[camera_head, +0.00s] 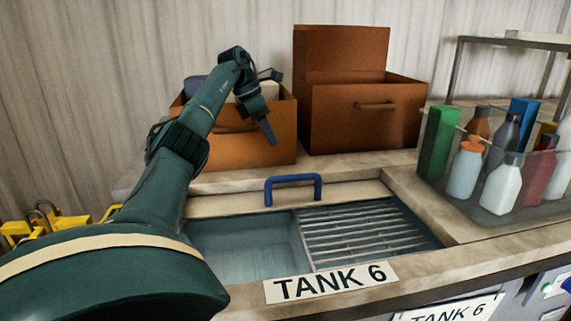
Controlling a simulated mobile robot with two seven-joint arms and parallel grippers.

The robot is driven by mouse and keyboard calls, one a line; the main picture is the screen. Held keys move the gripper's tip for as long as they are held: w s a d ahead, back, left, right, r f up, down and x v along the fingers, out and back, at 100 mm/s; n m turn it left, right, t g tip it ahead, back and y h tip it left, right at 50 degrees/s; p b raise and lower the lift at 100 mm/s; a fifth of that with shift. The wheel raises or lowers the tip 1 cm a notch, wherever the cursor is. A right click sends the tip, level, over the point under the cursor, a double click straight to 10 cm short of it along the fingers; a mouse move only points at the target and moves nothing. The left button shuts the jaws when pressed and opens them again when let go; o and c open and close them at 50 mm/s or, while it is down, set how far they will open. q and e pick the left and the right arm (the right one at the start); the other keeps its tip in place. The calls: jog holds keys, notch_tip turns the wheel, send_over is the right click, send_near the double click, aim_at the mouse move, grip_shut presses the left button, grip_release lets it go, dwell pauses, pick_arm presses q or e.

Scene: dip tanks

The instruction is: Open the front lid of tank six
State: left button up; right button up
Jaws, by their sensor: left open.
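Tank six (250,247) is set into the counter, marked by a "TANK 6" label (331,282) on its front rim. Its front part is uncovered, showing a pale blue basin on the left and a slatted metal rack (365,232) on the right. A beige lid panel (232,204) with a blue bar handle (293,181) lies along the tank's back edge. My left gripper (268,104) is open and empty, raised above and behind the handle, in front of the left brown box. It does not touch the handle. My right gripper is out of view.
Two brown boxes, the left one (275,150) and the right one (360,120), stand behind the tank. A clear bin (437,185) of several bottles stands at right. Yellow padlock-like items (60,226) are at far left. The counter between tank and bin is clear.

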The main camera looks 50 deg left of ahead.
pick_arm(q)
jog(key=m+t+y, duration=0.1)
jog(key=y, duration=0.2)
send_near(290, 176)
jog(key=x, duration=0.8)
jog(key=shift+w+f, duration=0.25)
jog(key=shift+w, duration=0.1)
grip_shut()
dwell(0.4)
